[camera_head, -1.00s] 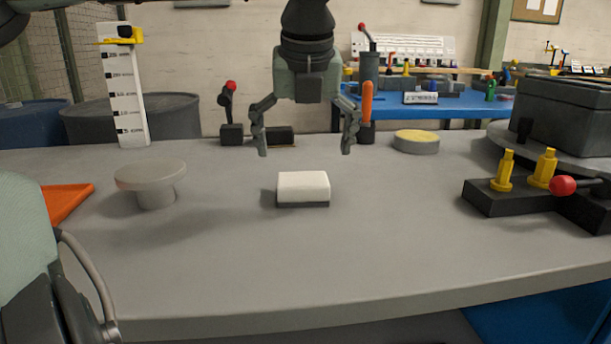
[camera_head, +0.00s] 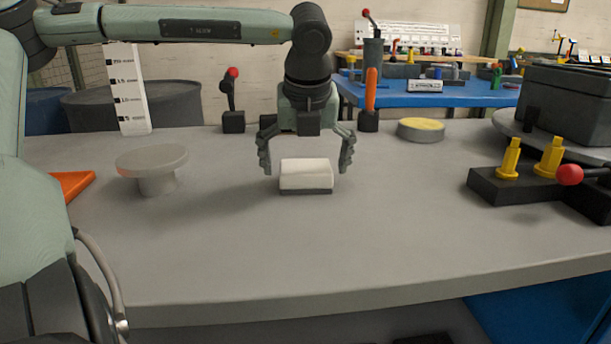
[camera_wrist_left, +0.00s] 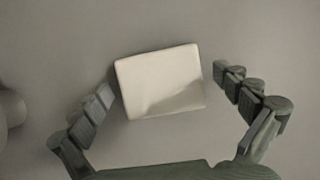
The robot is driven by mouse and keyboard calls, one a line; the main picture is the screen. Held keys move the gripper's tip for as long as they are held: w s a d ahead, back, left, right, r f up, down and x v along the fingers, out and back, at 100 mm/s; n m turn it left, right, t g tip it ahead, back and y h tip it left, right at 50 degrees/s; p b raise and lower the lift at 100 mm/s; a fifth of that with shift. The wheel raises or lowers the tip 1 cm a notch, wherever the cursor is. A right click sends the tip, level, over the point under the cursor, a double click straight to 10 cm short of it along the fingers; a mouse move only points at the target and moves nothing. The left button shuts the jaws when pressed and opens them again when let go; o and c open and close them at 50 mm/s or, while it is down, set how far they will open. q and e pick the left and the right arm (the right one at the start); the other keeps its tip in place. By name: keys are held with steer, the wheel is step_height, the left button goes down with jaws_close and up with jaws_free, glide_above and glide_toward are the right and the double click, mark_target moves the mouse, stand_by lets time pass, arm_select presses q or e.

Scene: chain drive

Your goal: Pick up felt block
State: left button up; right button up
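The felt block (camera_head: 306,175), white on top with a dark base, lies on the grey table (camera_head: 400,240). In the left wrist view the block (camera_wrist_left: 160,82) sits between the fingers, slightly turned, with a gap on each side. My left gripper (camera_head: 307,170) is open, pointing down over the block, its fingertips low on either side of it. The fingers (camera_wrist_left: 163,98) are spread in the left wrist view and do not appear to touch the block. The right gripper is not in view.
A round grey pedestal (camera_head: 152,162) stands left of the block, with an orange piece (camera_head: 72,184) beyond it. A yellow-topped disc (camera_head: 421,129) and a red-knobbed lever (camera_head: 233,105) stand behind. A dark fixture with yellow pegs (camera_head: 512,185) is at right. The table front is clear.

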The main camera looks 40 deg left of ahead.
mark_target(305, 165)
arm_select(q)
steer(key=c, duration=1.2)
steer(key=shift+r, duration=0.1)
steer(key=shift+c, duration=0.2)
step_height(305, 165, up, 10)
steer(key=shift+f+p, duration=0.1)
steer(key=shift+p, duration=0.35)
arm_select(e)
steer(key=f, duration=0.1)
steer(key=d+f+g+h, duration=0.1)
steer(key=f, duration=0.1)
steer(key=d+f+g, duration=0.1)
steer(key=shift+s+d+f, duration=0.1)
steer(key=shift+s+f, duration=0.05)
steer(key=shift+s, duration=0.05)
arm_select(q)
steer(key=o, duration=0.5)
steer(key=shift+c, duration=1.4)
